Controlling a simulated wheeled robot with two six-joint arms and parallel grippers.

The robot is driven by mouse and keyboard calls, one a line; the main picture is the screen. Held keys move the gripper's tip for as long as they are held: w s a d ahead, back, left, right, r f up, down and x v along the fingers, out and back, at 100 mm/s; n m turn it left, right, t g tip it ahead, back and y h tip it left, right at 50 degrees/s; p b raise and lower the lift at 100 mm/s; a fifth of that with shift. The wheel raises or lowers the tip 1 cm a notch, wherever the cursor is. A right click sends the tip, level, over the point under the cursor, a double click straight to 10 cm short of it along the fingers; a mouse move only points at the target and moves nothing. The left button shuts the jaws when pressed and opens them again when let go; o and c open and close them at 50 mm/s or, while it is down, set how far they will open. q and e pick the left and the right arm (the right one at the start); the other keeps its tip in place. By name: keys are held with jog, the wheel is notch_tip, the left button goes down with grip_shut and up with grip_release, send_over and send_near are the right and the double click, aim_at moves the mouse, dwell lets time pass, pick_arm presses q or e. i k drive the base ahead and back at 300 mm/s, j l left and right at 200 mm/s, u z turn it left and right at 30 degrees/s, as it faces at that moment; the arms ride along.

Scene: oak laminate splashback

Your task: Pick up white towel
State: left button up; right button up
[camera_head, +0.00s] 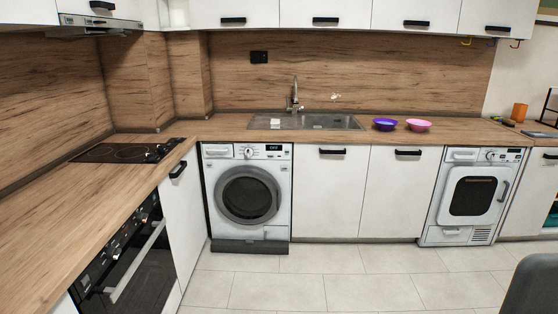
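I cannot make out a white towel anywhere in the head view. A small white item (336,96) shows against the splashback right of the tap, too small to identify. Neither of my grippers is in view.
An L-shaped wood counter (110,185) holds a hob (125,152), a sink (335,122), a purple bowl (385,125) and a pink bowl (419,125). Below are an oven (130,270), a washing machine (248,195) and a dryer (473,197). A dark object (530,287) stands lower right. The middle floor is clear.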

aim_at(274, 123)
jog(key=i, duration=1.65)
jog(key=i+z, duration=0.25)
jog(key=i, duration=0.55)
jog(key=i+j+z, duration=0.25)
jog(key=i, duration=0.6)
